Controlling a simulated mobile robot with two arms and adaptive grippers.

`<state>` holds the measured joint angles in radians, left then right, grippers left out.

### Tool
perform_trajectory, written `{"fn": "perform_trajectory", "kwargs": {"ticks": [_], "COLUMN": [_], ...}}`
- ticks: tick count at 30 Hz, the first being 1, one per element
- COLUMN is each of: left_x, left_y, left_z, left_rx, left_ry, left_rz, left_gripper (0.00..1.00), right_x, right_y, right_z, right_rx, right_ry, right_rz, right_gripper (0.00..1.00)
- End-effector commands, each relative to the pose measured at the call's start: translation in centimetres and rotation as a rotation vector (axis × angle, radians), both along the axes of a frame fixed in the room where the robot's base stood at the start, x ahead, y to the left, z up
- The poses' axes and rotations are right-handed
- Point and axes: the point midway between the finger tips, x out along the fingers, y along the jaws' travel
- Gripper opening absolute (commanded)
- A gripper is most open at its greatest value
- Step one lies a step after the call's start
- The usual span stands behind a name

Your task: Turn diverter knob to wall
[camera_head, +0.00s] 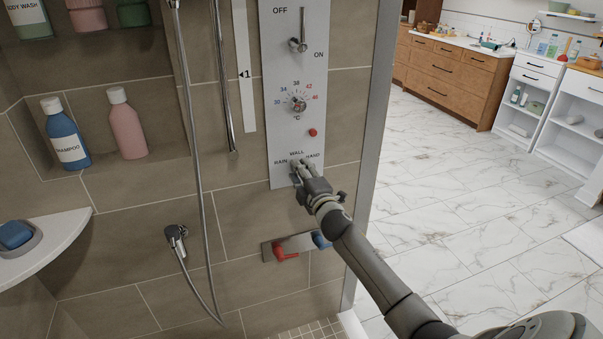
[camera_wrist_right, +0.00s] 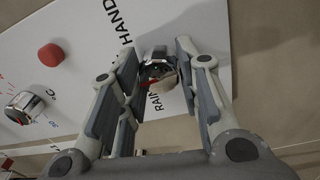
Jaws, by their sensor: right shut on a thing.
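The diverter knob (camera_wrist_right: 160,66) is a small chrome knob low on the pale shower control panel (camera_head: 285,138). The labels RAIN, WALL and HAND surround it on the left, top and right in the head view. My right gripper (camera_head: 303,168) reaches the knob from the lower right and hides most of it there. In the right wrist view, the fingers of my right gripper (camera_wrist_right: 156,75) are closed around the knob from both sides. I cannot tell which label the knob points to. My left gripper is not in view.
Above the knob are a red button (camera_head: 313,132), a temperature dial (camera_head: 298,104) and an ON/OFF lever (camera_head: 298,44). A hose (camera_head: 188,110) hangs to the left. Below are red (camera_head: 285,252) and blue (camera_head: 321,240) valve handles. Open marble floor (camera_head: 440,190) lies right.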

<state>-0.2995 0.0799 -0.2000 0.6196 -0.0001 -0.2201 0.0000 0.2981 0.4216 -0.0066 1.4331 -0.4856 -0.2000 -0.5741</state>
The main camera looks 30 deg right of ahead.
Motion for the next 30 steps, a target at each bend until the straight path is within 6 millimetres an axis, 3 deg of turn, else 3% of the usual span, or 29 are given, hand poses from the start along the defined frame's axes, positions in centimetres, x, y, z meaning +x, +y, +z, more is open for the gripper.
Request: {"fn": "perform_trajectory", "kwargs": {"ticks": [21, 22, 27, 30], "left_x": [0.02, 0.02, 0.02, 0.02], "left_y": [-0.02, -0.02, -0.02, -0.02], "left_z": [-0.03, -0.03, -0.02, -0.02], "left_rx": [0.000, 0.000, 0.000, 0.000], "left_ry": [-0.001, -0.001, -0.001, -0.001], "left_rz": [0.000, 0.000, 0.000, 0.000], "left_gripper": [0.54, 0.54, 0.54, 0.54], "right_x": [0.00, 0.00, 0.00, 0.00], "right_y": [0.14, 0.14, 0.11, 0.08], "right_z": [-0.21, -0.21, -0.16, -0.11], "right_rx": [0.078, 0.078, 0.076, 0.076], "right_ry": [-0.015, -0.015, -0.016, -0.017], "right_rz": [0.002, 0.002, 0.001, 0.001], "right_gripper": [0.08, 0.33, 0.54, 0.54]}}
